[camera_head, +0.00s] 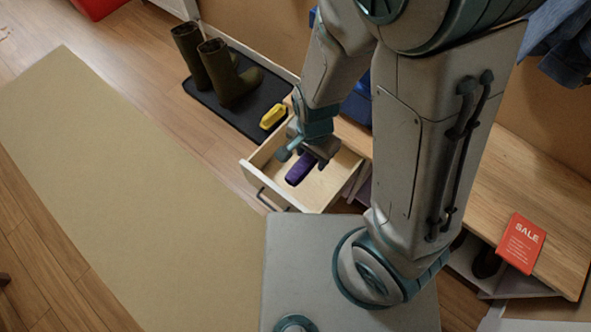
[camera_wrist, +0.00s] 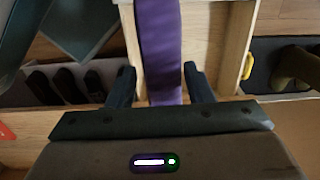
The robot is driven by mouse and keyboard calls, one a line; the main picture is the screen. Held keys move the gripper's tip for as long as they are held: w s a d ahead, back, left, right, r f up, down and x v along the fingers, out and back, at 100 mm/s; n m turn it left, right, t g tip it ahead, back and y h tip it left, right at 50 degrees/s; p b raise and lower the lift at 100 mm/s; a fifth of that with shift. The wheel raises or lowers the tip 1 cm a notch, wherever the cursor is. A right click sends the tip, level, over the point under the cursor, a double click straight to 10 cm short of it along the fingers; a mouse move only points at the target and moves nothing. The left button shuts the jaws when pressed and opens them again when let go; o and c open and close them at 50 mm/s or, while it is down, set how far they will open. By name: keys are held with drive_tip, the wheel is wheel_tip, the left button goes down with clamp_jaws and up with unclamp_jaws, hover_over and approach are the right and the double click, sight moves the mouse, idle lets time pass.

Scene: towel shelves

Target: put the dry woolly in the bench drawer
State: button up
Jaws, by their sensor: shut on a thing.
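The open bench drawer (camera_head: 265,187) is a pale wooden box with a light front and a dark handle. My gripper (camera_head: 312,157) is over the drawer, shut on a purple woolly (camera_head: 299,171). In the wrist view the purple woolly (camera_wrist: 160,45) is a long strip running between the two fingers of my gripper (camera_wrist: 160,85), with the drawer's side wall (camera_wrist: 235,45) to its right. The woolly lies within the drawer's outline. I cannot tell whether it touches the drawer's bottom. My gripper and arm hide part of the drawer.
The wooden bench (camera_head: 535,190) runs to the right, with a red SALE sign (camera_head: 521,243) on it. A dark mat (camera_head: 245,105) behind the drawer holds olive boots (camera_head: 228,80) and a yellow object (camera_head: 272,117). A beige rug (camera_head: 120,190) covers the clear floor at left.

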drive_tip(key=w+f+b, duration=0.3)
drive_tip(key=w+f, duration=0.1)
drive_tip(key=f, duration=0.3)
drive_tip(key=b, duration=0.7)
hover_over(312, 180)
wheel_tip(312, 180, down, 20)
drive_tip(key=shift+r, duration=0.15)
drive_tip(key=w+d+b, duration=0.1)
drive_tip(key=w+d+f+b, duration=0.1)
drive_tip(key=w, duration=0.1)
drive_tip(key=shift+w+d, duration=0.1)
drive_tip(key=shift+d, duration=0.2)
drive_tip(key=shift+a+f, duration=0.1)
